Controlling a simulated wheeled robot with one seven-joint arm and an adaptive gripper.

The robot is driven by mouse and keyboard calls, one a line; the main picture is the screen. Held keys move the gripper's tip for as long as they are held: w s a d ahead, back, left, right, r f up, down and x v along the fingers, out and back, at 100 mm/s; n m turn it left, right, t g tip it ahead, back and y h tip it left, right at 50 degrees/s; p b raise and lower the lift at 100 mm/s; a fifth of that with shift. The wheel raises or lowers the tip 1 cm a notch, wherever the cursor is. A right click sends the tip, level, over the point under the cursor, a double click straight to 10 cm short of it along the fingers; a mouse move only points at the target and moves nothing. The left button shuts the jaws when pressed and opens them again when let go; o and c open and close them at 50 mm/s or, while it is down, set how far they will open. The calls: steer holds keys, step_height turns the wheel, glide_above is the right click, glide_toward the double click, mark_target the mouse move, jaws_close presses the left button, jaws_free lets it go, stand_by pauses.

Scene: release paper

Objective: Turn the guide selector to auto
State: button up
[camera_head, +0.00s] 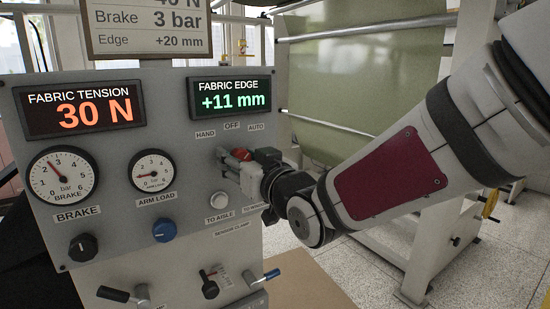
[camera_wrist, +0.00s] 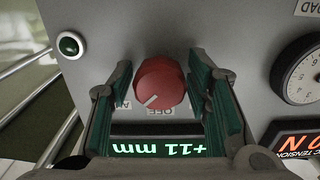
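The guide selector is a red round knob (camera_head: 240,154) on the grey panel, below the labels HAND, OFF and AUTO (camera_head: 256,127). My gripper (camera_head: 236,166) is at the panel around the knob and partly hides it in the head view. In the wrist view, which is upside down, the red knob (camera_wrist: 160,84) sits between the two green-padded fingers of my open gripper (camera_wrist: 160,72). A narrow gap shows on each side of the knob. Its white pointer line is angled toward the lower left, near the OFF label (camera_wrist: 158,111) and on the side of the partly hidden AUTO label (camera_wrist: 126,105).
The fabric edge display (camera_head: 230,97) reads +11 mm, and the tension display (camera_head: 84,109) reads 30 N. A sign (camera_head: 145,27) above gives Edge +20 mm.

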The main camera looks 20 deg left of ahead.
stand_by(0.3)
steer(key=v, duration=1.2)
steer(key=d+f+m+h, duration=0.25)
steer(key=d+h, duration=0.35)
steer(key=d, duration=0.5)
steer(key=d+f+m+h, duration=0.2)
steer(key=d+m+h, duration=0.3)
steer(key=d, duration=0.7)
steer(key=s+d+f+m+g+h, duration=0.1)
steer(key=s+d+f+g, duration=0.1)
steer(key=s+d, duration=0.3)
steer(key=s+d+f+m+g+h, duration=0.1)
steer(key=s+d+g, duration=0.3)
steer(key=s, duration=0.6)
steer(key=shift+s+d+f+h, duration=0.25)
steer(key=shift+d+f+h, duration=0.2)
steer(key=shift+f, duration=0.4)
